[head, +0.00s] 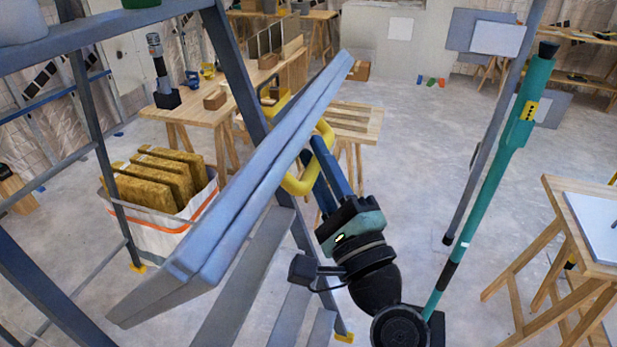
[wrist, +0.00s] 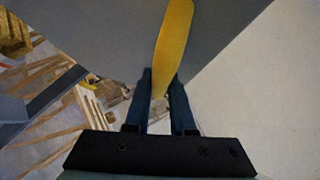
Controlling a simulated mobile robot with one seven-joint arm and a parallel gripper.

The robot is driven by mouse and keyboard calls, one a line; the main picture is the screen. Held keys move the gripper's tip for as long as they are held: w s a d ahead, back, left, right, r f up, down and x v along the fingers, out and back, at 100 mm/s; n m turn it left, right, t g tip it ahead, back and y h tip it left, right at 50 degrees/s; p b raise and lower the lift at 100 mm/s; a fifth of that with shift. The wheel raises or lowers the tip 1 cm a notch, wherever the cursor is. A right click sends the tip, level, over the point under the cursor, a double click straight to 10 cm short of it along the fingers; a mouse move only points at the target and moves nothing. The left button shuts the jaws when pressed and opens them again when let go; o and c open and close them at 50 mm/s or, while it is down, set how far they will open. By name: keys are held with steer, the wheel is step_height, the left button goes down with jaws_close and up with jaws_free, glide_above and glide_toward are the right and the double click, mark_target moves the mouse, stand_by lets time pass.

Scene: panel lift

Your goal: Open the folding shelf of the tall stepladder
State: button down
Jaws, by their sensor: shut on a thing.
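The tall stepladder's blue-grey frame (head: 240,75) fills the left of the head view. Its folding shelf (head: 235,215) is a flat panel, tilted steeply across the middle of that view. In the wrist view the shelf (wrist: 110,35) is a grey surface behind the fingers. A yellow handle (head: 298,187) loops out from the shelf; it also shows in the wrist view (wrist: 174,45). My gripper (head: 318,150) reaches up from the lower right and is shut on the handle. In the wrist view its two blue fingers (wrist: 162,78) straddle the yellow bar. Part of the handle is hidden behind the shelf.
A teal pole (head: 500,155) leans close at the right of my arm. A trestle table (head: 590,220) stands at the right edge. A white bin (head: 165,235) with yellow packs is behind the ladder. Wooden benches (head: 215,110) stand behind. The concrete floor (head: 410,130) is clear at centre right.

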step_height(320, 180, down, 17)
steer(key=s+d+m+t+h+b, duration=0.1)
steer(key=d+m+t+h+b, duration=0.2)
steer(key=b, duration=2.1)
steer(key=m+t+h, duration=0.1)
steer(key=m+h, duration=0.1)
steer(key=m, duration=0.3)
steer(key=shift+m, duration=0.4)
steer(key=shift+r, duration=0.1)
steer(key=c, duration=0.8)
jaws_free()
steer(key=shift+o, duration=0.2)
